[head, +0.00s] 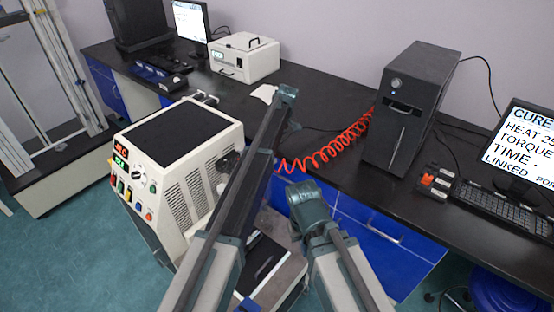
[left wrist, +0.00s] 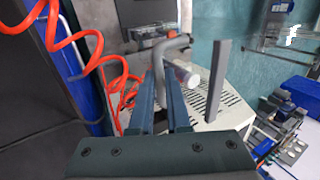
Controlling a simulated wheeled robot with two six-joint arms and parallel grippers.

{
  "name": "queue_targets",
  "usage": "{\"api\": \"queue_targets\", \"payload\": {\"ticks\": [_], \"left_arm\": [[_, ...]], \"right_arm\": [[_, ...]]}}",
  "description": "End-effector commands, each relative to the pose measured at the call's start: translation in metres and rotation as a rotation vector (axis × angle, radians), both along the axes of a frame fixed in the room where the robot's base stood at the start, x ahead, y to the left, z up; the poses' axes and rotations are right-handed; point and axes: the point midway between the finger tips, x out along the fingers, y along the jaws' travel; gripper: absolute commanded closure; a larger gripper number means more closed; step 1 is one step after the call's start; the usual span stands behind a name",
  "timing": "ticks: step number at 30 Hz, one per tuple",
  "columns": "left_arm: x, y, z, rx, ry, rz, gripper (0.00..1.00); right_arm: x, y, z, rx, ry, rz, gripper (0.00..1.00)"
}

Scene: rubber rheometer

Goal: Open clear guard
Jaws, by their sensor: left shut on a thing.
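A bent grey handle (left wrist: 174,44) stands between the two fingers of my left gripper (left wrist: 163,66) in the left wrist view. The gripper is shut on it. The clear guard is hard to make out; a faint see-through area (left wrist: 245,35) lies right of the handle, beside an upright grey bar (left wrist: 218,85). The cream machine (head: 170,160) with a black top and a control panel stands at left centre in the head view. Its vented white body (left wrist: 232,118) shows below the handle.
A coiled red hose (head: 335,145) runs near my arms and also crosses the upper left of the wrist view (left wrist: 88,40). A black tower (head: 410,105) and a monitor (head: 525,150) stand on the black bench (head: 315,90). A white box (head: 245,58) stands farther back.

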Motion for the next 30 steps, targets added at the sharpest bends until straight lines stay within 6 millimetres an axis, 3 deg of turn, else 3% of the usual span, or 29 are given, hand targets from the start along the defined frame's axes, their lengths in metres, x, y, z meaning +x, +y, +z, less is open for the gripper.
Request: {"api": "queue_targets", "payload": {"ticks": [16, 17, 21, 30], "left_arm": [[0.0049, 0.0079, -0.0008, 0.013, 0.017, 0.003, 1.00], [0.0049, 0.0081, -0.0008, 0.013, 0.017, 0.003, 0.84], [0.0047, 0.0079, -0.0006, 0.012, 0.017, 0.002, 0.58], [0.0042, 0.0072, -0.0002, 0.013, 0.018, 0.001, 0.55]], "right_arm": [[0.0001, 0.0002, -0.0029, 0.000, 0.000, 0.000, 1.00], [0.0001, 0.0002, -0.0029, 0.000, 0.000, 0.000, 1.00], [0.0000, 0.0001, -0.0028, 0.000, 0.000, 0.000, 1.00], [0.0000, 0.0001, -0.0024, 0.000, 0.000, 0.000, 1.00]]}}
